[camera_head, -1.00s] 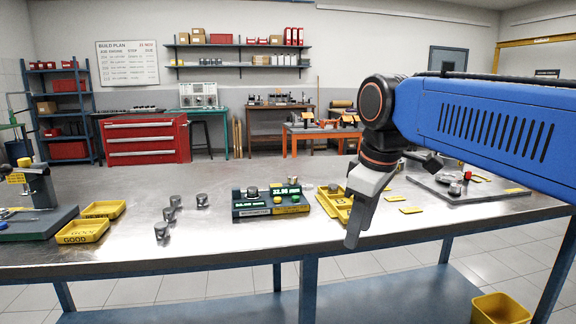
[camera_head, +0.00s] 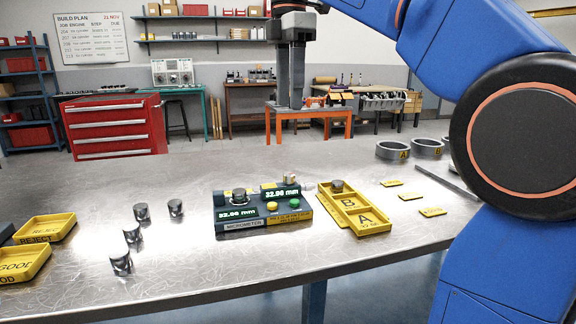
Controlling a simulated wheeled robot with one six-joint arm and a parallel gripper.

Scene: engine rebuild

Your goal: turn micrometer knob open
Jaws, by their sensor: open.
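The micrometer (camera_head: 262,222) is a dark green-grey block in the middle of the table. A yellow button (camera_head: 272,206) and a green button (camera_head: 294,203) are on the top. My gripper (camera_head: 289,106) points down, high above and behind the micrometer in the picture. Its jaws are open and empty, seen nearly edge-on, touching nothing.
A yellow tray (camera_head: 379,222) marked A and B stands right of the micrometer, with a metal part (camera_head: 337,185) at its far end. Several loose metal cylinders (camera_head: 132,232) stand left. Yellow GOOD (camera_head: 22,266) and REJECT (camera_head: 45,231) trays are far left. Grey rings (camera_head: 392,150) stand at the back right.

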